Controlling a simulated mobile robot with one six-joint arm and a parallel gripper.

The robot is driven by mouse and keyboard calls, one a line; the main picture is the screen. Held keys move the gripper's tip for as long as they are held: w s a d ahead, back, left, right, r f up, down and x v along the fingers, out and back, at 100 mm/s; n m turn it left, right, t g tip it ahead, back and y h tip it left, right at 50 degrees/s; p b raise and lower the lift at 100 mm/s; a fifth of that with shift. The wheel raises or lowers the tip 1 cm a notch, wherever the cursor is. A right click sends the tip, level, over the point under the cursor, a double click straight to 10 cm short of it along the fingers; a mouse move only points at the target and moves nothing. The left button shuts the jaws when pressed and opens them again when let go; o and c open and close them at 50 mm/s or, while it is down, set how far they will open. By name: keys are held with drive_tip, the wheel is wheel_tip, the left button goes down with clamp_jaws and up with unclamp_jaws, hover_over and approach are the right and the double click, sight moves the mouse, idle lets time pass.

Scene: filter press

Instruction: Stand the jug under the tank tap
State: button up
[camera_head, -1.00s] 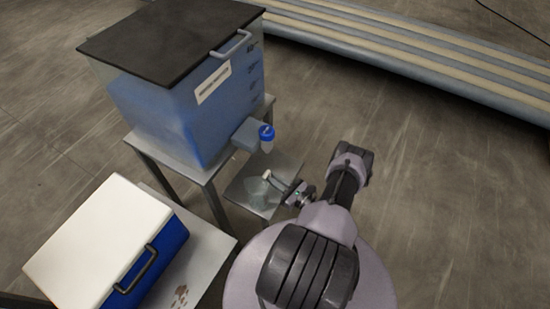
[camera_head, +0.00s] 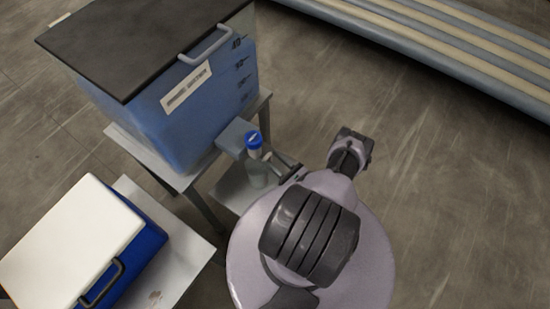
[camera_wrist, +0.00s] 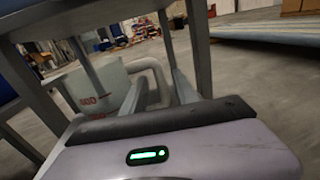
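The clear jug (camera_head: 258,175) is upright just below the blue-topped tap (camera_head: 253,141) of the tank (camera_head: 190,95), partly covered by the tap in the head view. Whether its base touches the low shelf is hidden. In the wrist view the jug (camera_wrist: 101,88) shows red markings, and its pale loop handle lies between my fingers. My gripper (camera_wrist: 158,92) appears shut on that handle. In the head view my gripper (camera_head: 284,170) reaches in from the right, beside the jug.
The low metal shelf (camera_head: 228,190) is beneath the tap, beside the tank stand's legs. A blue box with a white lid (camera_head: 75,240) sits on a low table (camera_head: 185,262) at lower left. Long rails (camera_head: 430,50) run across the back right. The floor at right is clear.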

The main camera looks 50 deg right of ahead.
drive_tip(key=s+a, duration=0.1)
drive_tip(key=s, duration=1.1)
drive_tip(key=shift+a, duration=0.15)
